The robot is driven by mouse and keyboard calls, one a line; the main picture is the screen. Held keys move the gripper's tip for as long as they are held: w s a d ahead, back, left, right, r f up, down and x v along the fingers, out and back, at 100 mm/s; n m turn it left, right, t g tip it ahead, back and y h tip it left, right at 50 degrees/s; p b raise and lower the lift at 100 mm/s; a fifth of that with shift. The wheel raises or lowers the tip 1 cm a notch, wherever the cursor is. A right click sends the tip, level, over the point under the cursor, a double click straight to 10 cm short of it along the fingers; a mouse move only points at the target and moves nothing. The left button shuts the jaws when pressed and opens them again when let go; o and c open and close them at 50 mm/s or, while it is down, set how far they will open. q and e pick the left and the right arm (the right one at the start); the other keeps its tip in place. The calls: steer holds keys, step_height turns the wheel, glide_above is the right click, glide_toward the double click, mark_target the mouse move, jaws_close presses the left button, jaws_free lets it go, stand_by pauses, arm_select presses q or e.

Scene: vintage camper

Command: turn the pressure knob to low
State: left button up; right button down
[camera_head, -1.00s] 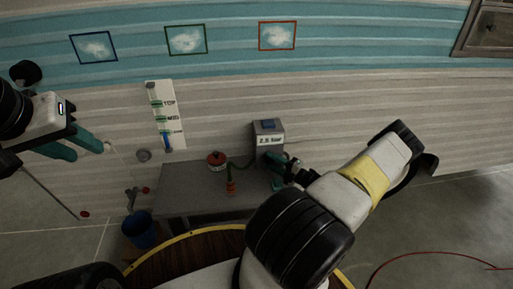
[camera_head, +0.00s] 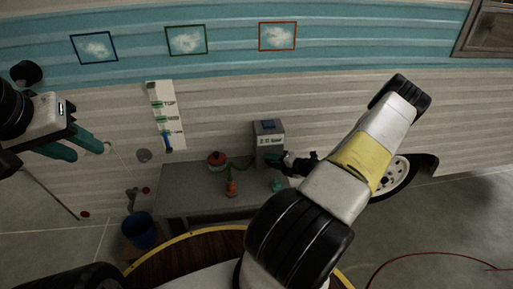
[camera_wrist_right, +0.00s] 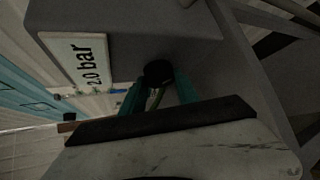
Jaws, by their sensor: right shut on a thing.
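The grey pressure box (camera_head: 268,133) stands at the back right of the grey table, with a "2.0 bar" label on its front. The label shows large in the right wrist view (camera_wrist_right: 85,62). A dark round knob (camera_wrist_right: 158,72) sits between the green fingertips of my right gripper (camera_wrist_right: 160,88), which is shut on it. In the head view my right gripper (camera_head: 272,160) is at the box's front; the knob is hidden there, and its setting cannot be read. My left gripper (camera_head: 88,148) is open and empty at the far left, away from the box.
A blue bucket (camera_head: 138,231) stands at the table's left.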

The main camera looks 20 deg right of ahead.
steer(key=n+g+h, duration=0.2)
steer(key=h, duration=0.1)
steer(key=shift+a+r+n+h, duration=0.2)
steer(key=shift+a+n+h, duration=0.1)
steer(key=shift+w+a+n+g+h, duration=0.1)
steer(key=shift+n+g+h, duration=0.4)
steer(key=shift+h, duration=0.6)
steer(key=shift+w+a+n+g+h, duration=0.1)
steer(key=shift+n+g+h, duration=0.1)
steer(key=shift+n+h, duration=0.7)
steer(key=shift+a+f+n+g+h, duration=0.15)
steer(key=shift+n+h, duration=0.4)
steer(key=shift+h, duration=0.65)
steer(key=shift+r+n+g+h, duration=0.15)
steer(key=shift+n+h, duration=0.4)
steer(key=shift+h, duration=0.65)
steer(key=shift+a+f+n+h, duration=0.1)
steer(key=shift+f+n+h, duration=0.1)
steer(key=shift+n+h, duration=0.6)
steer(key=shift+h, duration=1.1)
steer(key=shift+n, duration=0.3)
steer(key=c, duration=0.9)
jaws_free()
